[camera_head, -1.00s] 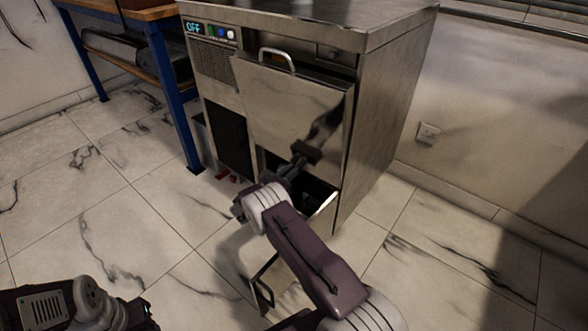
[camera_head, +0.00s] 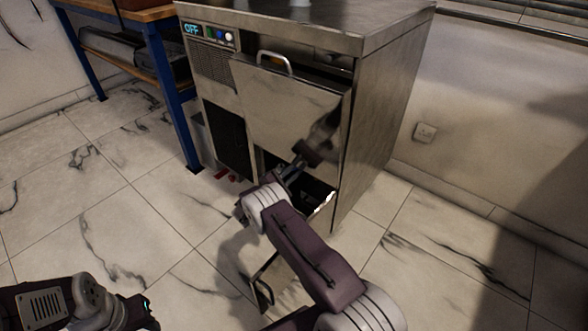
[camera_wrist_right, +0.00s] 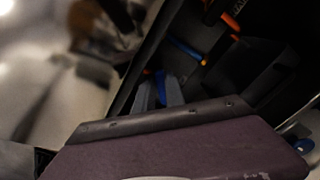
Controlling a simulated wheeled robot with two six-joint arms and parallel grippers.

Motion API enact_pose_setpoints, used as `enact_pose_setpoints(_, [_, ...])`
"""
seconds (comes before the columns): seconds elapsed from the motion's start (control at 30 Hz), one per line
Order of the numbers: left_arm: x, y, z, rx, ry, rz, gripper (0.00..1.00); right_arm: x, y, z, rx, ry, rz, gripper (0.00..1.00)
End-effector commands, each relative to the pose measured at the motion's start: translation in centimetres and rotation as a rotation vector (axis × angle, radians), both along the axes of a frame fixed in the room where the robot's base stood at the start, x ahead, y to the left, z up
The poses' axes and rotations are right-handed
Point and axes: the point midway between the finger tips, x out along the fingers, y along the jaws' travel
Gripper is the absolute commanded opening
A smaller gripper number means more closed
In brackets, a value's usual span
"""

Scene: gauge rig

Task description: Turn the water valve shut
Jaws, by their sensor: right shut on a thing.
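My right gripper (camera_head: 296,168) reaches into the low opening in the front of the steel machine (camera_head: 370,130). In the right wrist view its two grey fingers (camera_wrist_right: 159,93) are close together on a small blue piece (camera_wrist_right: 160,78), which looks like the water valve's handle. Most of it is hidden between the fingers, so I cannot tell which way it is turned. A blue bar (camera_wrist_right: 187,52) and an orange part (camera_wrist_right: 231,22) show in the dark interior beyond. My left gripper (camera_head: 148,312) is low at the left, away from the machine; its jaws are unclear.
A steel front panel (camera_head: 285,100) with a handle hangs just above the opening. A steel flap (camera_head: 280,285) shows low beneath my right arm. A blue-legged bench (camera_head: 178,115) stands at the left. The tiled floor (camera_head: 150,215) is clear at the left.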

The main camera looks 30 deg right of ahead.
Motion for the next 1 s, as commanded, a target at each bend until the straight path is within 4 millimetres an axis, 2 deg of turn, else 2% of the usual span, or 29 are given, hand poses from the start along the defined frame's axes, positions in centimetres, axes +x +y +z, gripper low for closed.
enact_pose_setpoints(0.6, [0.0,0.0,0.6,0.0,0.0,0.0,0.36,-0.4,-0.1,-0.8,0.213,-0.507,0.0,0.0])
enact_pose_setpoints(1.0, [0.0,0.0,0.7,0.0,0.0,0.0,0.36,-0.4,-0.1,-1.1,0.289,-0.692,0.001,0.0])
